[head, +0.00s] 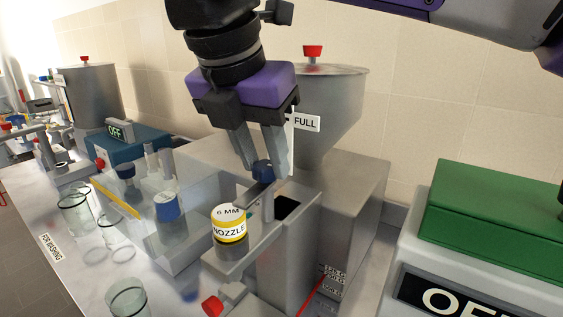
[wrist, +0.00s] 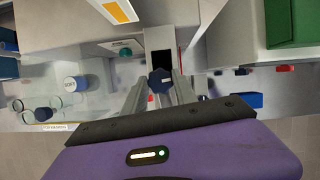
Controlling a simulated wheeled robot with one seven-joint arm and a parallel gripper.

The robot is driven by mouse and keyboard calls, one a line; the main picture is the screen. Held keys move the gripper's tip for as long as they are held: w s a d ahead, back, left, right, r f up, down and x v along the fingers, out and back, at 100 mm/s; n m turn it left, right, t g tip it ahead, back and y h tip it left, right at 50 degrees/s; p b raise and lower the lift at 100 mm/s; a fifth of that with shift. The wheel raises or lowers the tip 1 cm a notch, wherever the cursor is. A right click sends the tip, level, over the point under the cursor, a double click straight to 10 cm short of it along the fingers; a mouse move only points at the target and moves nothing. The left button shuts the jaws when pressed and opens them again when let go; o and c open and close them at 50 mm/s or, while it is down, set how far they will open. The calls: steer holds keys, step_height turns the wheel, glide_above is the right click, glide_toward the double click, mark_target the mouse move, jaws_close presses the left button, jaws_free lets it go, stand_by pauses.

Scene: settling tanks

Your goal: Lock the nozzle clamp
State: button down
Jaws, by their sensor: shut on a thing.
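The nozzle (head: 229,226), a short cylinder with a white top marked 6 MM and a yellow band, stands upright on a grey ledge of the filling machine (head: 345,205). Just right of it is the clamp (head: 266,208), a grey post and bar topped by a dark blue knob (head: 262,171). My gripper (head: 263,168) points down, its two fingers shut on the knob. In the wrist view the knob (wrist: 160,81) sits between the fingertips. Whether the clamp's bar touches the nozzle I cannot tell.
A steel hopper (head: 318,95) with a FULL tag rises close behind my gripper. A clear panel (head: 160,205) and glass beakers (head: 76,213) stand to the left. A green-topped box (head: 495,225) marked OFF is at the right. A red-tipped handle (head: 213,306) is in front.

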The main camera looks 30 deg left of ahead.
mark_target(248, 193)
steer(key=shift+m+h, duration=0.3)
steer(key=shift+m, duration=0.3)
steer(key=c, duration=1)
jaws_free()
steer(key=shift+r, duration=0.15)
steer(key=p+v, duration=0.3)
steer(key=v, duration=0.4)
steer(key=shift+r, duration=0.3)
steer(key=shift+s+a, duration=0.1)
steer(key=shift+s, duration=0.15)
